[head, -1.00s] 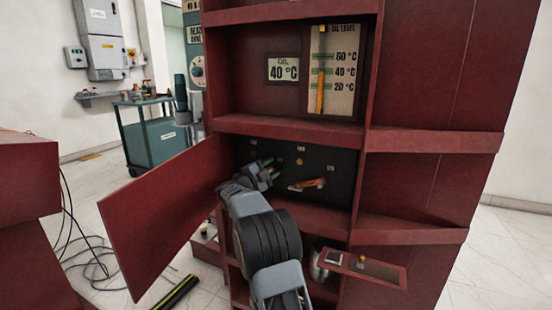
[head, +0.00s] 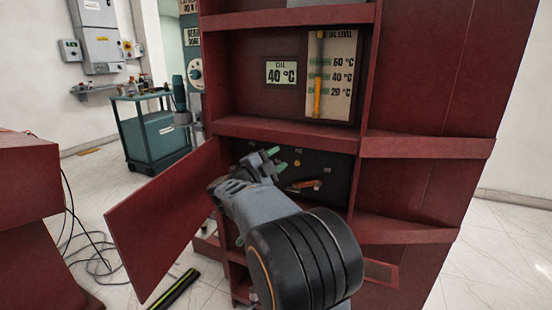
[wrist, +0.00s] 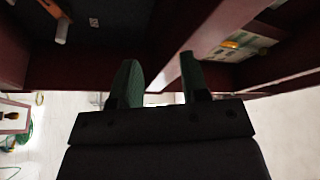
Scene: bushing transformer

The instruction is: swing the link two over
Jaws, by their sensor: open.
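The link is an orange-brown bar (head: 303,184) on the dark panel (head: 333,168) inside the open middle compartment of the red cabinet. It lies nearly level, and small terminals and labels show around it. In the wrist view an orange and white piece (wrist: 62,28), which looks like the link's end, shows at the upper left. My gripper (head: 277,161) is in front of the panel, up and left of the link and apart from it. In the wrist view its two green-padded fingers (wrist: 158,80) stand apart with nothing between them. My arm hides the lower left of the panel.
The red compartment door (head: 160,225) hangs open to the left. A shelf (head: 285,133) runs above the panel, below the oil gauge (head: 331,75). A dark tube (head: 175,289) and cables lie on the floor. A teal cart (head: 160,135) stands at the back left.

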